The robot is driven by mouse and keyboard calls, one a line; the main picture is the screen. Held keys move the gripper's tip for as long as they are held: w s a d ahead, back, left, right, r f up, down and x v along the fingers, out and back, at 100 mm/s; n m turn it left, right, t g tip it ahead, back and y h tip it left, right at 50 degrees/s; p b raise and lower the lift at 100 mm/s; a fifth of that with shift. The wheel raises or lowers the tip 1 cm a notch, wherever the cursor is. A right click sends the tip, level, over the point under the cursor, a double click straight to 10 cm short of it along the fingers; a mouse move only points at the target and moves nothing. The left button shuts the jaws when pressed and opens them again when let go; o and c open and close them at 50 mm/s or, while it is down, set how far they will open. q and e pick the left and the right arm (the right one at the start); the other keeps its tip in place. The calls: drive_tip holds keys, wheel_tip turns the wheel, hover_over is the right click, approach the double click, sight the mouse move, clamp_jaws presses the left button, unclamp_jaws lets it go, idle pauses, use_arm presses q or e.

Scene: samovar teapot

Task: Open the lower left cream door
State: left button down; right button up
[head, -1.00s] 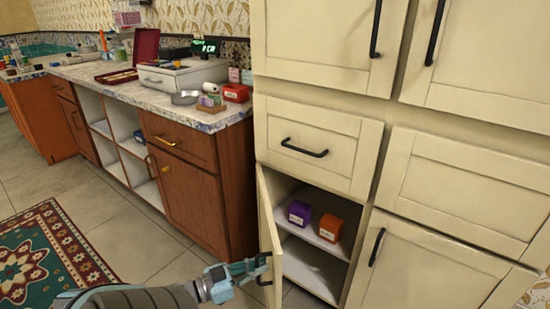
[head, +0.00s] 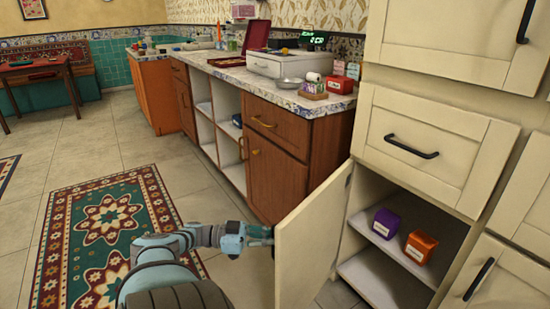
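The lower left cream door (head: 312,243) stands swung well out from the cream cabinet, showing its inner face. The opening behind it shows two shelf levels, with a purple box (head: 386,223) and an orange box (head: 420,247) on the upper shelf (head: 375,240). My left gripper (head: 262,236) is at the outer side of the door, by its free edge. Its fingertips and the handle are mostly hidden behind the door, so I cannot tell whether it still grips the handle. My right gripper is not in view.
A brown wooden cabinet (head: 277,170) with a marble-look counter (head: 290,101) stands left of the open door. A closed cream drawer (head: 424,148) is above the opening. A patterned rug (head: 110,235) lies on the tiled floor at left, with free floor around it.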

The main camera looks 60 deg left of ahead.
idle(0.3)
use_arm(q)
drive_tip(key=c, duration=1.7)
unclamp_jaws()
drive_tip(key=shift+s, duration=0.1)
drive_tip(key=shift+d, duration=0.1)
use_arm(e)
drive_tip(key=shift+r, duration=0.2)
